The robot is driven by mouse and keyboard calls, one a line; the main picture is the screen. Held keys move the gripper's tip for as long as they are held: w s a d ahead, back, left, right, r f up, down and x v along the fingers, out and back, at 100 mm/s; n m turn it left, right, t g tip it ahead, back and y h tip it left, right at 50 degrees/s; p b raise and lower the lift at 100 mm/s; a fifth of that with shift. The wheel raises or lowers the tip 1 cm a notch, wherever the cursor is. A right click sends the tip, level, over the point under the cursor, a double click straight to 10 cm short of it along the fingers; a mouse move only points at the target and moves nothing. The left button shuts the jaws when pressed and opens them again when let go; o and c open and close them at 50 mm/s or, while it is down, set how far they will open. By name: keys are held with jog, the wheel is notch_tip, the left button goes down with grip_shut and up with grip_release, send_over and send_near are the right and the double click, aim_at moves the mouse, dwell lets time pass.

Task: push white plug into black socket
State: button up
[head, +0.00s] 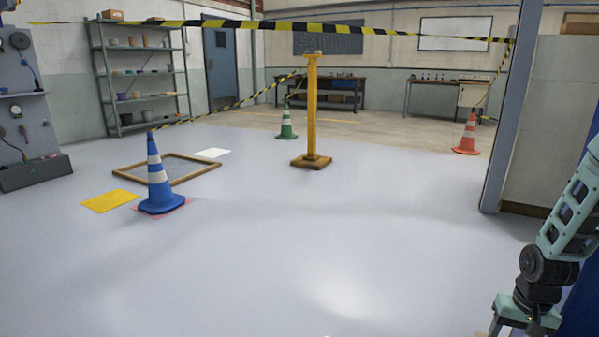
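I cannot make out a white plug or a black socket for certain. A grey panel (22,130) at the left edge carries dark cables, a round white gauge and small round dark fittings; a plug or socket there is too small to tell. My gripper (525,326) is at the bottom right, at the end of my teal and black arm, partly cut off by the frame edge. It is far across the floor from the panel. Its fingers are not clear, and I see nothing in them.
A blue cone (157,180) stands beside a yellow floor patch (110,200) and a wooden floor frame (193,179). A yellow post (312,110), a green cone (286,124), a red cone (468,137) and striped tape (300,29) lie beyond. A blue-grey pillar (508,120) stands right. The foreground floor is clear.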

jog(key=shift+m, duration=0.6)
jog(key=d+f+b, duration=0.1)
jog(key=f, duration=0.1)
jog(key=s+d+f, duration=0.1)
jog(key=d+f, duration=0.1)
jog(key=f, duration=0.1)
jog(key=s+d+f+b, duration=0.1)
jog(key=d+f, duration=0.1)
jog(key=f, duration=0.1)
jog(key=shift+s+b, duration=0.1)
jog(key=shift+b, duration=0.25)
jog(key=shift+s+d+f, duration=0.15)
jog(key=shift+d, duration=0.15)
jog(key=shift+f, duration=0.1)
notch_tip(320, 180, down, 9)
jog(key=b, duration=0.6)
jog(key=shift+b, duration=0.35)
jog(key=shift+p, duration=0.7)
jog(key=c, duration=1.3)
jog(key=shift+r+p, duration=2.9)
jog(key=shift+r, duration=0.25)
